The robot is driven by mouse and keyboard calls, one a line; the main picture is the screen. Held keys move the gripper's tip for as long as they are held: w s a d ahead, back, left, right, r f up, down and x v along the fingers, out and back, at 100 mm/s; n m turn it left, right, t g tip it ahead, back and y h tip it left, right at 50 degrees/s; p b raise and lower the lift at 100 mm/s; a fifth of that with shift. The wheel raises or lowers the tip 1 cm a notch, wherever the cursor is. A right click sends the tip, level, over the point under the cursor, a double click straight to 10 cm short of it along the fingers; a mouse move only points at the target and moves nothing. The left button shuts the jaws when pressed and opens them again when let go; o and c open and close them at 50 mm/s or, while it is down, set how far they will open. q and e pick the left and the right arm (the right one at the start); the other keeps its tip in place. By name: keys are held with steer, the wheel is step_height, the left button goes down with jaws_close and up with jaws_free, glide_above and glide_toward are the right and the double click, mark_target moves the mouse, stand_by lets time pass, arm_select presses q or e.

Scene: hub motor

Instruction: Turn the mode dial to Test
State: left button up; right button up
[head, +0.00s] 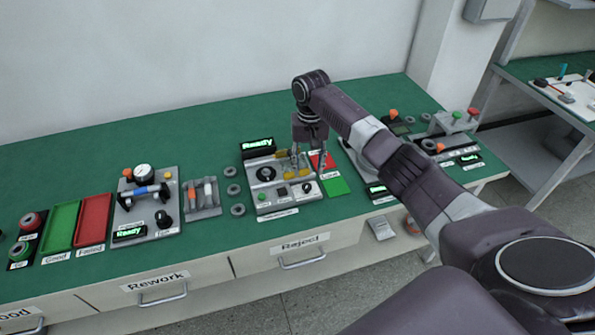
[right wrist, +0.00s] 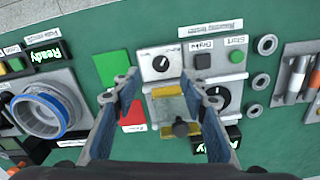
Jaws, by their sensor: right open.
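The grey tester (head: 262,197) stands on the green bench below my right gripper (head: 309,161). In the right wrist view it appears upside down. One small black dial (right wrist: 162,63) sits on a white plate, just beyond the fingertips of my right gripper (right wrist: 162,84). It also shows as a white-plated dial (head: 307,188) in the head view. A larger black knob (right wrist: 222,97) sits beside the right finger. I cannot read the dial markings or tell which is the mode dial. My right gripper is open and empty, over yellow blocks (right wrist: 168,90). My left gripper is out of view.
The tester has a grey button (right wrist: 203,61) and a green button (right wrist: 236,56). Green and red pads (head: 337,186) lie right of it. A lit Ready display (head: 257,145) stands behind. Grey rings (head: 234,188) lie left. Other fixtures (head: 148,205) stand further along.

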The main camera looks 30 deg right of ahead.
mark_target(307, 186)
steer(key=shift+w+f, duration=0.2)
steer(key=shift+w, duration=0.25)
steer(key=shift+w+f, duration=0.1)
steer(key=shift+f, duration=0.25)
steer(key=f, duration=0.3)
steer(key=s+f+p, duration=0.1)
steer(key=f, duration=0.1)
steer(key=shift+f, duration=0.3)
steer(key=shift+w+f, duration=0.15)
steer(key=shift+f, duration=0.4)
steer(key=shift+r, duration=0.1)
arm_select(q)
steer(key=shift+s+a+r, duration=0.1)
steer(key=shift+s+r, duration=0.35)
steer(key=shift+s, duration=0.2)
arm_select(e)
jaws_close()
